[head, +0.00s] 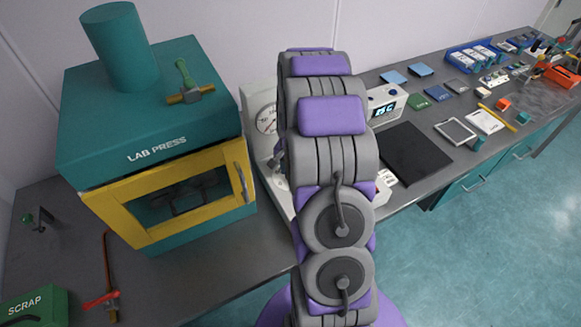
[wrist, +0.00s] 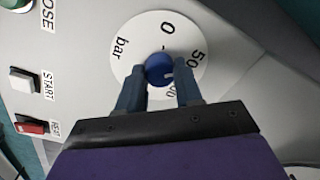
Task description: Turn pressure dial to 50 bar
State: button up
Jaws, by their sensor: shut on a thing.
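The pressure dial is a white round plate (wrist: 130,50) marked "0", "50" and "bar", with a blue knob (wrist: 160,66) at its middle, in the wrist view. A white mark on the knob points to the right, on the side of the "50". My gripper (wrist: 161,76) is shut on the blue knob, one finger on each side. Another number near the right finger is partly hidden. In the head view my arm hides the dial and my gripper.
A START button (wrist: 21,82) and a red switch (wrist: 30,127) sit left of the dial in the wrist view. The teal lab press (head: 150,110) stands left of my arm, and a round gauge (head: 267,119) shows beside the arm. A black mat (head: 414,152) lies to the right.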

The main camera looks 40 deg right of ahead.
jog(key=shift+f, duration=0.1)
dwell(0.3)
jog(key=o, duration=1)
jog(key=r, duration=0.5)
jog(key=r+p, duration=0.1)
jog(key=r, duration=0.5)
jog(key=r+p, duration=0.1)
jog(key=r, duration=0.5)
jog(key=shift+s+d+r, duration=0.15)
jog(key=shift+s+r, duration=0.05)
jog(key=shift+s, duration=0.05)
